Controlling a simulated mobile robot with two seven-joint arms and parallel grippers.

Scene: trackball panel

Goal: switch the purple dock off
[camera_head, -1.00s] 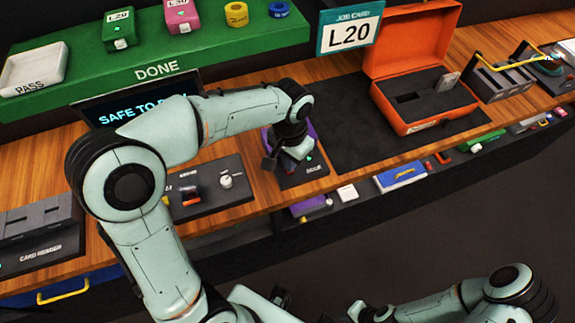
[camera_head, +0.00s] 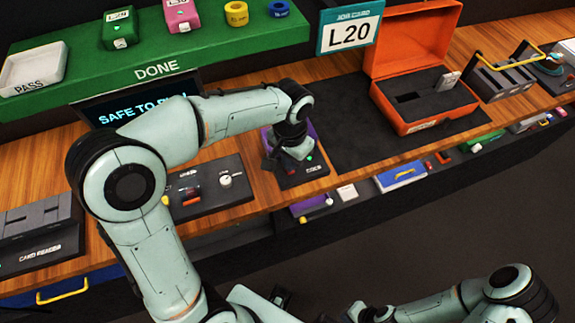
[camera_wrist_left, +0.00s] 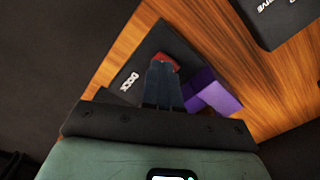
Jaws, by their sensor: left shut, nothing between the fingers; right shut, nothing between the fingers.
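The purple dock (camera_head: 311,129) sits near the front edge of the bench, left of the dark mat, partly hidden by my left arm. A small green light shows on its black base. In the left wrist view its purple block (camera_wrist_left: 212,94), the black base marked DOCK (camera_wrist_left: 126,72) and a red switch (camera_wrist_left: 169,61) show. My left gripper (camera_wrist_left: 163,72) is shut and empty, with its fingertips at the red switch; touching or just above it, I cannot tell. The fingers hide part of the switch. My right arm is at the lower right, its gripper not visible.
A black panel with a red switch and a white knob (camera_head: 225,181) lies left of the dock. An open orange case (camera_head: 440,116) stands to the right on the mat. A green DONE shelf (camera_head: 205,55) and a screen are behind. Drawers or trays line the front below.

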